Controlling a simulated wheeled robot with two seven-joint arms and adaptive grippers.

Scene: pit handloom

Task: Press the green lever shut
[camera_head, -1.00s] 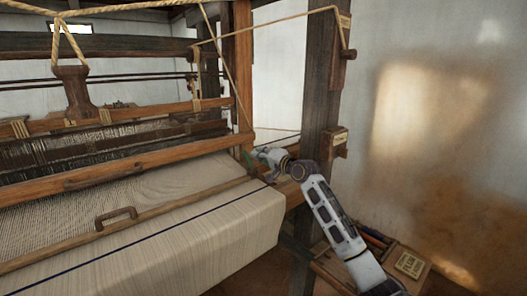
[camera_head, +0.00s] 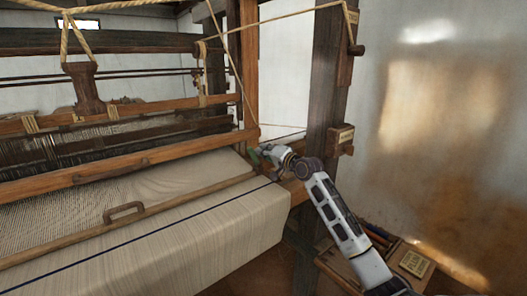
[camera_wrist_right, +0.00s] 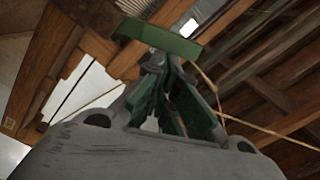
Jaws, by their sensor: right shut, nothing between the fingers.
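The green lever (camera_head: 254,157) shows as a small green piece at the right end of the loom's front, beside the wooden post. In the right wrist view a flat green bar (camera_wrist_right: 160,38), which looks like the lever, lies across the view just beyond the fingertips. My right gripper (camera_head: 262,153) is at the lever, with its fingers shut and empty. In the right wrist view the fingers (camera_wrist_right: 165,65) come together just below the bar; I cannot tell whether they touch it. The gripper partly hides the lever in the head view. My left gripper is not in view.
The cream cloth (camera_head: 190,225) on the loom spreads to the left, with a wooden bar and handle (camera_head: 124,212) across it. A dark upright post (camera_head: 326,90) stands just behind my right arm. A wooden tray (camera_head: 411,262) with labelled items sits low at the right.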

